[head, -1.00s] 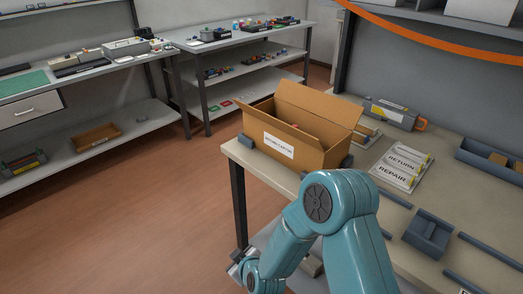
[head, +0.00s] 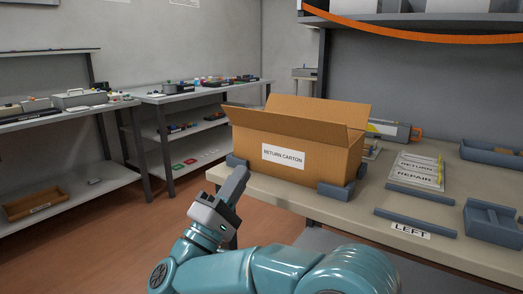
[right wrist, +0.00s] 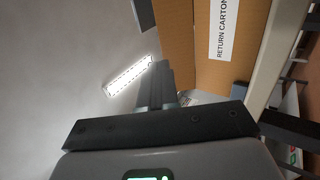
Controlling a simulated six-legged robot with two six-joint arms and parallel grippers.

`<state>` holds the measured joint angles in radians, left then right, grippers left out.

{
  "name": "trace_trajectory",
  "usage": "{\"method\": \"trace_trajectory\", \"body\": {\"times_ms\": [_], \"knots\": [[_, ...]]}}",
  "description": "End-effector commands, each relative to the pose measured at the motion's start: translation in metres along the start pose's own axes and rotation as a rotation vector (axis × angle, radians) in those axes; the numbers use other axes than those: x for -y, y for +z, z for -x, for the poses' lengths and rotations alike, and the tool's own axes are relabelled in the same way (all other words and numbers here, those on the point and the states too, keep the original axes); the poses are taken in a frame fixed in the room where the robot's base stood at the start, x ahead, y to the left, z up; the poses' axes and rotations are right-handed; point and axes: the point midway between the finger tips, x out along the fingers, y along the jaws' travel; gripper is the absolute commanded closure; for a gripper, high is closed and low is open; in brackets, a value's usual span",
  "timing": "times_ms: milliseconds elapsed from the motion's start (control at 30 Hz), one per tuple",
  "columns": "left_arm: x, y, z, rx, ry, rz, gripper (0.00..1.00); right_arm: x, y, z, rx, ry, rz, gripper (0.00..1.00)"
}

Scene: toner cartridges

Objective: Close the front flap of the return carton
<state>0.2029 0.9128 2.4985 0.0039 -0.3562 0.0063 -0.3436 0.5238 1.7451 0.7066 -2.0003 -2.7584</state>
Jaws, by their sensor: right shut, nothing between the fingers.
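The return carton (head: 310,161) is a brown cardboard box with a white label, upright on the workbench. Its top is open. The front flap (head: 285,121) leans outward above the labelled front wall, and the back flap (head: 318,109) stands raised behind it. My right gripper (head: 240,172) is shut and empty, in front of the carton's left front corner and apart from it, with its fingers pointing up. In the right wrist view the shut fingers (right wrist: 164,70) point toward the carton's flap edge, beside the labelled wall (right wrist: 247,45). My left gripper is not in view.
Grey corner blocks (head: 336,191) sit at the carton's base on the workbench (head: 290,196). Open floor lies left of the bench.

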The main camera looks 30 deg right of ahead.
Motion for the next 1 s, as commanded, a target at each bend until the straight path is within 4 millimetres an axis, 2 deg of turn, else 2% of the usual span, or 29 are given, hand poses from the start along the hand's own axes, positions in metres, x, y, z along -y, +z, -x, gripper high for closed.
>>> {"method": "trace_trajectory", "body": {"times_ms": [233,467,633,667,700,833,1000], "knots": [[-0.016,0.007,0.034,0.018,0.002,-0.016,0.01,-0.009,0.006,-0.028,0.005,0.001,0.010,1.00],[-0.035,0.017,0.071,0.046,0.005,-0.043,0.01,-0.009,0.008,-0.058,0.005,0.000,0.009,1.00],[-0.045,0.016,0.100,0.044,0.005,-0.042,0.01,-0.009,0.008,-0.085,0.005,0.001,0.009,1.00],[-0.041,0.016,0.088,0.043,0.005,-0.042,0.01,-0.001,0.009,-0.087,0.009,0.001,0.006,1.00],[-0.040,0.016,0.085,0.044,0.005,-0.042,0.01,0.000,0.009,-0.094,0.010,0.001,0.004,1.00],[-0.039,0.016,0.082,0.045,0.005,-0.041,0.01,0.000,0.008,-0.116,0.009,0.001,0.004,1.00],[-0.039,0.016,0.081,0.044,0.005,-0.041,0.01,-0.001,0.006,-0.134,0.006,0.002,0.006,1.00]]}}
